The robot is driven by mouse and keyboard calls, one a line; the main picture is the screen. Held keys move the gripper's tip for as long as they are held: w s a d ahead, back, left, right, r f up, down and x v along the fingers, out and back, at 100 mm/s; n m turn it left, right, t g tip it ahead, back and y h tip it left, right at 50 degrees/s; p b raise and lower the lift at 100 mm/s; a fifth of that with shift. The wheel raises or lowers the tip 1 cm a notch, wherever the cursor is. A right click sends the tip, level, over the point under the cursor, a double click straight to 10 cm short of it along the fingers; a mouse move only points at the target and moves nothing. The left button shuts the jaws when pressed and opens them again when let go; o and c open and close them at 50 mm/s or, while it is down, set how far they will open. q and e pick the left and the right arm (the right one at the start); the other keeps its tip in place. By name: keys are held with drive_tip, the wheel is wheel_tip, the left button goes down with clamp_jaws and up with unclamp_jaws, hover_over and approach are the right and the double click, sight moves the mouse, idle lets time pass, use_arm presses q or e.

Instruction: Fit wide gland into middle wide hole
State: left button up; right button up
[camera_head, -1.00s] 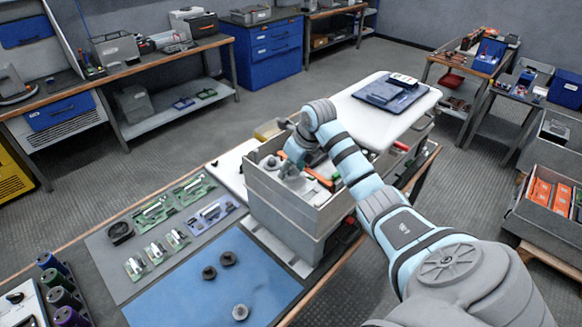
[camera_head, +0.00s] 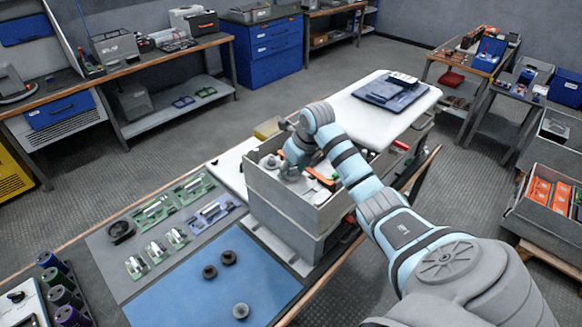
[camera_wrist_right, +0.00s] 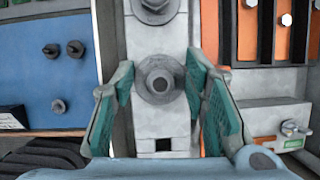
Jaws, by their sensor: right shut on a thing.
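My right gripper (camera_head: 290,172) reaches down into the open grey box on the bench. In the right wrist view its teal-padded fingers (camera_wrist_right: 160,76) are shut on the wide gland (camera_wrist_right: 158,86), a round grey piece with a flange and a central bore. The gland sits over a pale strip (camera_wrist_right: 144,120) inside the box. Whether it is seated in a hole or above one cannot be told, since it covers what is under it. A second round grey fitting (camera_wrist_right: 155,9) is on the same strip, at the picture's top. A dark square opening (camera_wrist_right: 163,144) shows below the gland.
The grey box (camera_head: 285,207) has raised walls close around the gripper. Orange and dark parts (camera_wrist_right: 262,35) stand beside the strip. Three dark and grey round pieces lie on the blue mat (camera_head: 200,285). Green boards (camera_head: 154,211) lie beside the mat.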

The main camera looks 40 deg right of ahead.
drive_tip(key=shift+s+f, duration=0.1)
drive_tip(key=shift+f, duration=0.25)
drive_tip(key=o, duration=1.3)
drive_tip(key=shift+a, duration=0.1)
drive_tip(key=shift+c, duration=0.2)
drive_tip(key=shift+r, duration=0.1)
drive_tip(key=v, duration=1.1)
drive_tip(key=shift+s+r, duration=0.2)
drive_tip(key=shift+r, duration=0.15)
drive_tip(key=shift+w+f, duration=0.1)
